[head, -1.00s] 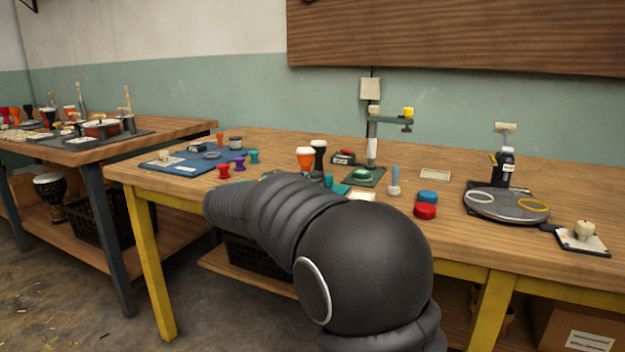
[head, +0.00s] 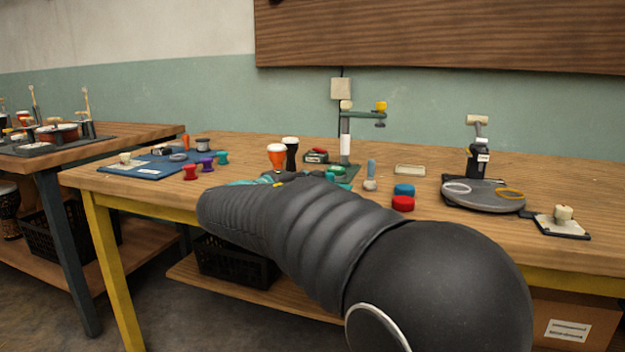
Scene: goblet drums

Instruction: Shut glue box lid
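I cannot pick out a glue box or its lid for certain. My black arm crosses the front of the bench. Dark parts that look like my gripper (head: 298,178) show just above the arm, near the orange and black goblet drums. The arm hides most of them, so I cannot see the fingers or any contact. Some teal pieces (head: 252,182) show beside them, partly hidden.
The workbench (head: 440,230) has clear wood at front right. An orange drum (head: 277,156) and a black drum (head: 290,152) stand mid-bench. Red (head: 403,203) and blue (head: 404,190) round pieces lie right of the arm. A grey turntable (head: 484,196) stands farther right.

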